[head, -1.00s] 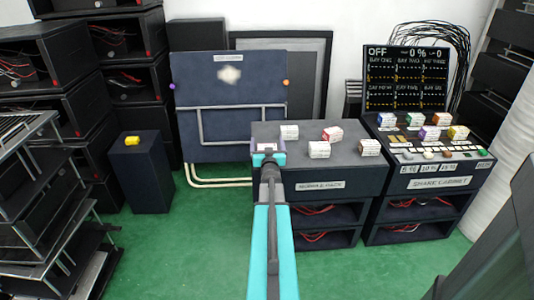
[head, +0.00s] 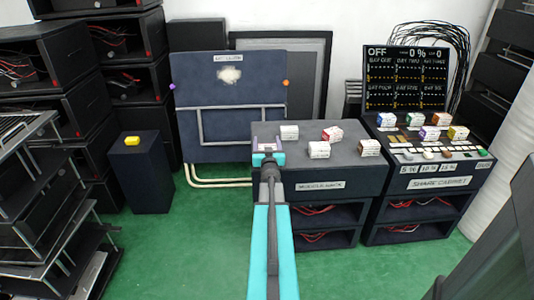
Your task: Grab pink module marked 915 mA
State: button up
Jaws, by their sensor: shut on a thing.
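My gripper (head: 267,158) is at the left end of the dark module rack's top, seen from behind along my arm. It is shut on a small pale module with a pinkish-purple edge (head: 266,144), of which only the upper part shows. The marking on this module cannot be read, and my gripper hides its lower part. I cannot tell whether it touches the rack top.
The module rack (head: 313,187) also bears a white module (head: 289,132), a red one (head: 332,134), a cream one (head: 319,149) and a brown one (head: 370,147). The shake cabinet (head: 436,208) stands to the right. A yellow object (head: 132,141) sits on a dark pedestal (head: 141,178).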

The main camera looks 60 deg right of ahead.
jog(key=shift+r, duration=0.4)
notch_tip(320, 180, up, 3)
jog(key=shift+r+p, duration=0.1)
jog(key=shift+p, duration=0.2)
jog(key=v, duration=0.7)
jog(key=s+v, duration=0.1)
jog(key=v, duration=0.3)
jog(key=shift+d+r, duration=0.3)
jog(key=shift+d, duration=0.1)
jog(key=p, duration=0.3)
jog(key=shift+r, duration=0.15)
jog(key=shift+s+a+p, duration=0.1)
jog(key=shift+p, duration=0.2)
jog(key=shift+p+v, duration=2.35)
jog(key=shift+p, duration=2.35)
